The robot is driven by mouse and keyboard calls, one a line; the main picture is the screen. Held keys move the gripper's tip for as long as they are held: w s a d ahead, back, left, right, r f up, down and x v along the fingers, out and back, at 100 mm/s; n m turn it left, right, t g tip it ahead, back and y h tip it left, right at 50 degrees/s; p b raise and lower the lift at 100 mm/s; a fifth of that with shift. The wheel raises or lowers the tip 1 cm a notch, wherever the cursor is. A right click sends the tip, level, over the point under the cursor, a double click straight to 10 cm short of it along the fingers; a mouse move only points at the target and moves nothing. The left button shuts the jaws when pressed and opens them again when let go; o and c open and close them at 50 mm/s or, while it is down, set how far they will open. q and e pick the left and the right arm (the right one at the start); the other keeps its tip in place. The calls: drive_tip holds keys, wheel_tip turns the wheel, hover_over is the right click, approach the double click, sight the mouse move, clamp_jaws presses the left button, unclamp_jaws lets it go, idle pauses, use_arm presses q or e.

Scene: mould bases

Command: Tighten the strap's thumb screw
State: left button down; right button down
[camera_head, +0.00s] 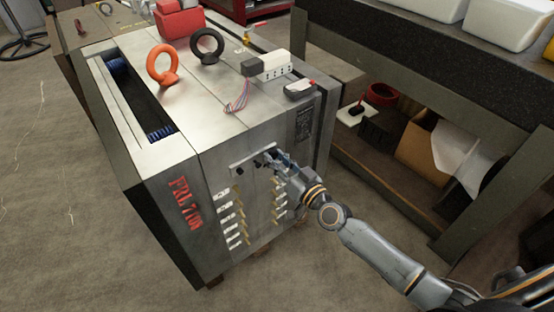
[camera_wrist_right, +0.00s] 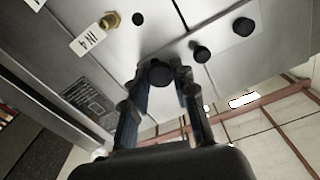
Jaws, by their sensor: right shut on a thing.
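The strap (camera_head: 247,164) is a short grey bar across the upper front face of the steel mould base (camera_head: 160,165). It also shows in the right wrist view (camera_wrist_right: 224,42), with dark round knobs (camera_wrist_right: 203,54) on it. My right gripper (camera_head: 277,158) is at the right end of the strap. In the right wrist view its two fingers are closed around a black thumb screw (camera_wrist_right: 159,73). The fingers partly hide the screw, and I cannot tell how tight it is. My left gripper is not in view.
Brass fittings with white tags (camera_head: 231,223) line the face below the strap. An orange eyebolt (camera_head: 163,64), a black eyebolt (camera_head: 207,47) and a white connector block (camera_head: 270,68) are on top. A dark workbench (camera_head: 440,90) stands at right. Floor at left is mostly clear.

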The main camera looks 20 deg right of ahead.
drive_tip(key=shift+m, duration=0.9)
drive_tip(key=m, duration=0.3)
drive_tip(key=shift+m, duration=0.3)
drive_tip(key=m, duration=0.5)
drive_tip(key=shift+m+b, duration=0.3)
drive_tip(key=shift+b, duration=0.1)
drive_tip(key=m, duration=0.2)
drive_tip(key=shift+m, duration=0.4)
drive_tip(key=m, duration=0.2)
drive_tip(key=shift+m, duration=0.3)
drive_tip(key=m, duration=0.4)
drive_tip(key=shift+m, duration=0.3)
drive_tip(key=m, duration=0.2)
drive_tip(key=shift+m, duration=0.3)
drive_tip(key=shift+m+p, duration=0.4)
drive_tip(key=shift+m, duration=0.5)
drive_tip(key=m+p, duration=0.1)
drive_tip(key=m, duration=0.2)
drive_tip(key=shift+m, duration=0.4)
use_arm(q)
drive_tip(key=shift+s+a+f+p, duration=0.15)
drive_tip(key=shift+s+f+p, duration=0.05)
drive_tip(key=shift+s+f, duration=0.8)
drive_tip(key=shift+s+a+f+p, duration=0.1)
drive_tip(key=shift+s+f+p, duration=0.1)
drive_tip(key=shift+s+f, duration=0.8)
use_arm(e)
drive_tip(key=shift+f+m, duration=0.1)
drive_tip(key=shift+m, duration=0.7)
